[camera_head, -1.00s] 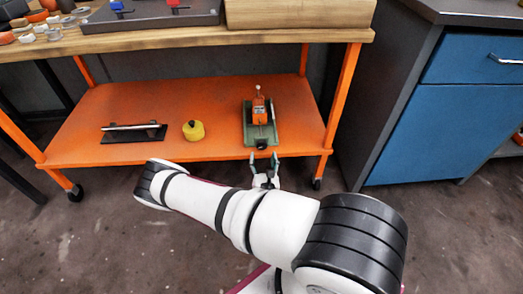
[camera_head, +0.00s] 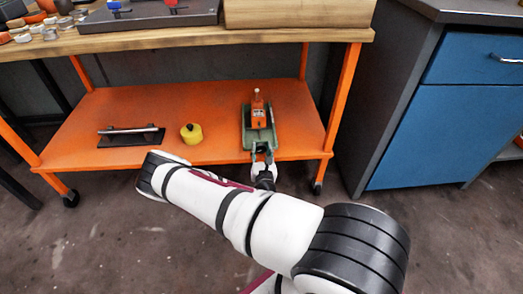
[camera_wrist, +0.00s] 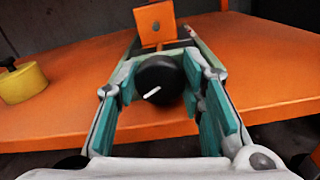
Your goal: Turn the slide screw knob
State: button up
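The knob (camera_wrist: 163,78) is round and black. A short white mark on its face slants up to the right. It sits at the near end of a green slide base (camera_head: 246,130) that carries an orange block (camera_head: 258,112), also in the wrist view (camera_wrist: 157,24). My gripper (camera_wrist: 162,72) is open, with one teal finger pad on each side of the knob. I cannot tell whether either pad touches it. In the head view my gripper (camera_head: 264,158) is at the base's near end and largely hides the knob.
The slide stands on the orange lower shelf (camera_head: 220,145) of a cart. A yellow cylinder (camera_head: 191,133) and a black plate with a metal bar (camera_head: 130,136) are to its left. A blue cabinet (camera_head: 440,125) stands right.

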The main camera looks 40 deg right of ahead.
jog(key=shift+n+p, duration=0.4)
jog(key=shift+p, duration=0.05)
jog(key=shift+a+r+n+p, duration=0.1)
jog(key=shift+n+p, duration=0.9)
jog(key=shift+p, duration=0.05)
jog(key=n+p, duration=0.2)
jog(key=shift+n, duration=0.3)
jog(key=n+p, duration=0.1)
jog(key=n, duration=0.2)
jog(key=shift+a+n+p, duration=0.1)
jog(key=shift+n+p, duration=0.2)
jog(key=shift+f+n+p, duration=0.25)
jog(key=shift+n+p, duration=0.15)
jog(key=shift+n, duration=1.1)
jog(key=shift+w, duration=0.1)
jog(key=o, duration=1.1)
jog(key=shift+o, duration=0.2)
